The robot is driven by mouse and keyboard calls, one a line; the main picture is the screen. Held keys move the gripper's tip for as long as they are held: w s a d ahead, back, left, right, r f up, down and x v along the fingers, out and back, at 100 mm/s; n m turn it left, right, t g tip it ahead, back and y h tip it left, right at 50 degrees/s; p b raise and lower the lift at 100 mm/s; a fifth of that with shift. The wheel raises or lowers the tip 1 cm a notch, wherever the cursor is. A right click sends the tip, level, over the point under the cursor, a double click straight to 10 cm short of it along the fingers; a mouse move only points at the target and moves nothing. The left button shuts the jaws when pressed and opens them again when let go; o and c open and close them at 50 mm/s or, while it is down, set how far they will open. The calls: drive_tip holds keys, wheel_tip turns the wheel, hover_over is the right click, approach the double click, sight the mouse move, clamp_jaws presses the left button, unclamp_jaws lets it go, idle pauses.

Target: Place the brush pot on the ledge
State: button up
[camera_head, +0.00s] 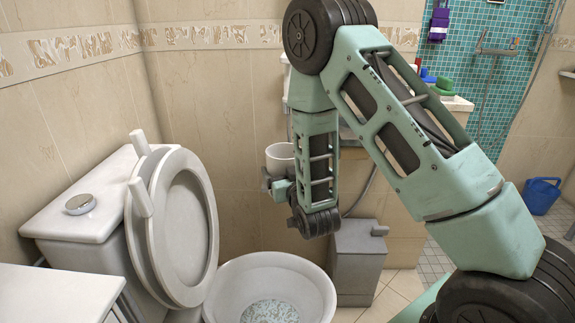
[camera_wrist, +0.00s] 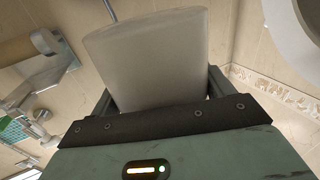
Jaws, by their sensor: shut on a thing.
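The brush pot (camera_head: 279,157) is a plain white, cup-like pot, held up in front of the tiled wall, above and behind the white bowl. My gripper (camera_head: 279,184) is shut on it near its lower part. In the wrist view the pot (camera_wrist: 150,60) fills the space between the two dark fingers of my gripper (camera_wrist: 160,92). A pale ledge top (camera_head: 460,103) shows on the low wall behind my arm, right of the pot and apart from it. My arm hides much of this ledge.
A green item (camera_head: 443,87) and blue items (camera_head: 428,77) stand on the ledge. The toilet lid and seat (camera_head: 183,225) are raised at left, beside the cistern (camera_head: 90,215). A grey bin (camera_head: 357,262) stands below my arm. A blue bucket (camera_head: 541,195) is at far right.

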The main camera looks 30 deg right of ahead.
drive_tip(key=w+d, duration=1)
drive_tip(key=w, duration=0.5)
drive_tip(key=f, duration=0.6)
drive_tip(key=shift+w+d+f+b, duration=0.15)
drive_tip(key=shift+d+f+b, duration=0.05)
drive_tip(key=shift+f+b, duration=0.1)
drive_tip(key=shift+w+d+f, duration=0.15)
drive_tip(key=shift+w+f, duration=0.05)
drive_tip(key=shift+f, duration=0.2)
drive_tip(key=o, duration=1.2)
drive_tip(key=shift+c, duration=0.2)
